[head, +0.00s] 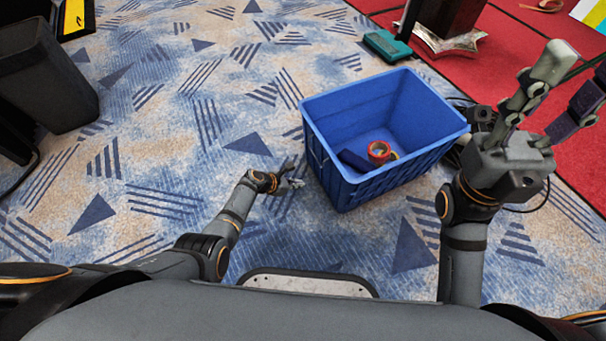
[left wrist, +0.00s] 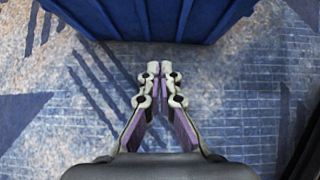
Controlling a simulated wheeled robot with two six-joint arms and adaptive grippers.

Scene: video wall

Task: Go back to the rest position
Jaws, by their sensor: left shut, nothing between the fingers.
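My left gripper (head: 295,178) is low over the carpet, just left of the blue crate (head: 400,176). In the left wrist view its two fingertips (left wrist: 160,68) meet with nothing between them, and the crate's wall (left wrist: 150,20) is just ahead of them, apart. My right gripper (head: 577,75) is raised at the right of the head view, close to the camera, with its fingers spread and empty.
A red tape roll (head: 378,151) and a dark blue item (head: 355,161) lie in the crate. A dark bin (head: 45,75) stands at left. A silver-based stand (head: 447,42) is on the red carpet (head: 500,70) at the back. Patterned carpet left of the crate is clear.

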